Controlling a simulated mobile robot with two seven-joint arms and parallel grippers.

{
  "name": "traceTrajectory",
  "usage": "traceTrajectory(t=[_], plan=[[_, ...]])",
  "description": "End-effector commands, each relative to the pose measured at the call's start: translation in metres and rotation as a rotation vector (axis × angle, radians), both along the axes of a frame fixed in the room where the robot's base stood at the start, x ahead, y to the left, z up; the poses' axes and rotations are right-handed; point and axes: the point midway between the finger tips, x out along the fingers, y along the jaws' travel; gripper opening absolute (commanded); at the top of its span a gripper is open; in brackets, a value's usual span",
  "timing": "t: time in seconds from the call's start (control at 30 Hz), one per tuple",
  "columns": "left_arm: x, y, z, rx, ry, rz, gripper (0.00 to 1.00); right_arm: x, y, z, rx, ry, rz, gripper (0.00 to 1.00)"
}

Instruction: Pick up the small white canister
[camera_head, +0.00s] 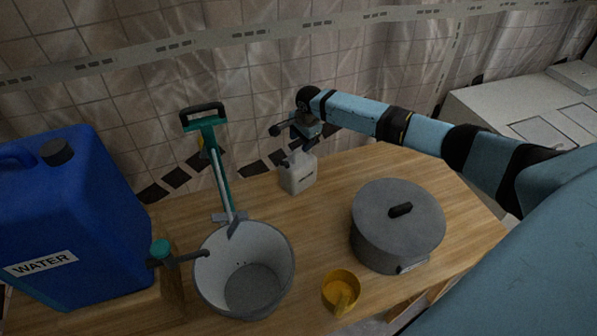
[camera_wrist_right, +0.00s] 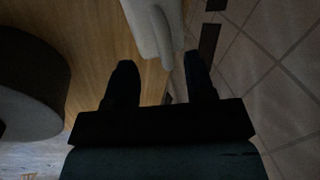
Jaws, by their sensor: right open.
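The small white canister (camera_head: 298,177) stands upright on the wooden table near the tiled wall. My right gripper (camera_head: 291,160) is at the canister's top, in front of the wall, with its arm reaching in from the right. In the right wrist view the white canister (camera_wrist_right: 157,30) lies ahead, between and beyond the two dark fingertips (camera_wrist_right: 158,75). The fingers are apart with nothing between their bases. Whether a finger touches the canister is unclear. My left gripper does not show.
A grey lidded pot (camera_head: 398,235) stands right of the canister. A yellow cup (camera_head: 341,289) is at the front. Bare wood lies between canister and pot.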

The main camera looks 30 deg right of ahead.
Motion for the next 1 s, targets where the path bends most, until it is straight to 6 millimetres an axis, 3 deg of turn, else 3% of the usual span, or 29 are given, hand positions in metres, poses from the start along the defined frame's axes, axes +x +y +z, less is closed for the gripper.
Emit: traceTrajectory(t=[0.3, 0.57, 0.6, 0.8, 1.0], plan=[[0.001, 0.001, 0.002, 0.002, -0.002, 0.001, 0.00, 0.013, -0.001, -0.041, 0.001, 0.001, 0.000, 0.50], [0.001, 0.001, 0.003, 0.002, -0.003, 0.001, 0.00, 0.013, -0.001, -0.045, 0.000, 0.000, 0.001, 0.50], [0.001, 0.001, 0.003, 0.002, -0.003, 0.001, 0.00, 0.013, -0.001, -0.045, 0.000, 0.000, 0.000, 0.47], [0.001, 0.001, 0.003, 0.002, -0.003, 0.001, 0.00, 0.013, -0.001, -0.045, 0.000, 0.001, 0.000, 0.01], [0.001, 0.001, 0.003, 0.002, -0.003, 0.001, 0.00, 0.014, -0.001, -0.043, 0.000, -0.003, 0.000, 0.00]])
